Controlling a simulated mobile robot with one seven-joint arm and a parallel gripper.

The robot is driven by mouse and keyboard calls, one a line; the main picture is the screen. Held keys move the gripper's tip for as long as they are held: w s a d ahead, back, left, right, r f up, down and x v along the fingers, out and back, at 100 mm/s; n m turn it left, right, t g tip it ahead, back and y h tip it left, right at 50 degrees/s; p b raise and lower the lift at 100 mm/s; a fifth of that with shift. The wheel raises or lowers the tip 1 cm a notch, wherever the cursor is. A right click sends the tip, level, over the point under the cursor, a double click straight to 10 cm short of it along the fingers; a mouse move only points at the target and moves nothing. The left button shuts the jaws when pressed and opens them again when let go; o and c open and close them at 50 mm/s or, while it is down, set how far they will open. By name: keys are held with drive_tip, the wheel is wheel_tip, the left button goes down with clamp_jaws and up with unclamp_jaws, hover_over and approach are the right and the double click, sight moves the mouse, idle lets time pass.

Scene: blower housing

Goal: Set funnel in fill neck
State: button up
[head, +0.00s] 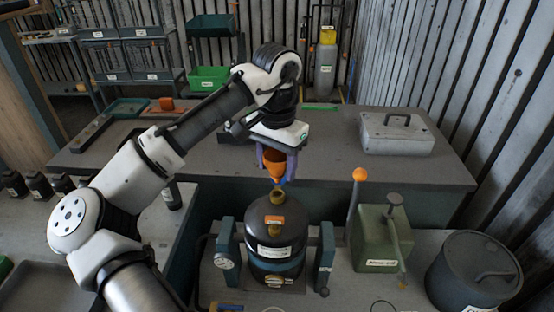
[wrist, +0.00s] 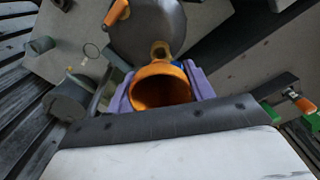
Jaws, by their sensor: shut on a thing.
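An orange funnel (head: 275,161) is held in my gripper (head: 275,160) above the dark tank (head: 276,238). In the wrist view my gripper's purple fingers (wrist: 161,92) are shut on either side of the funnel (wrist: 161,85), and I look into its wide mouth. The funnel's narrow tip points down, close above the brass-coloured fill neck (head: 276,195) on top of the tank. The fill neck also shows in the wrist view (wrist: 160,50), just beyond the funnel's rim. Whether the tip touches the neck cannot be told; the funnel's lower end is hidden in the wrist view.
Teal posts (head: 326,258) flank the tank. An orange-knobbed lever (head: 356,190) and a green box (head: 379,240) stand to its right, with a dark drum (head: 472,268) beyond. A grey bench (head: 340,155) behind carries a metal case (head: 404,133).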

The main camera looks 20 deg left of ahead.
sight(277, 181)
drive_tip(key=shift+f+b, duration=1.25)
drive_tip(key=shift+f, duration=0.35)
drive_tip(key=shift+r, duration=0.2)
drive_tip(key=shift+p, duration=0.4)
drive_tip(key=shift+f+p, duration=0.35)
drive_tip(key=shift+p, duration=0.05)
drive_tip(key=shift+f, duration=1.1)
idle(0.9)
drive_tip(key=o, duration=1.3)
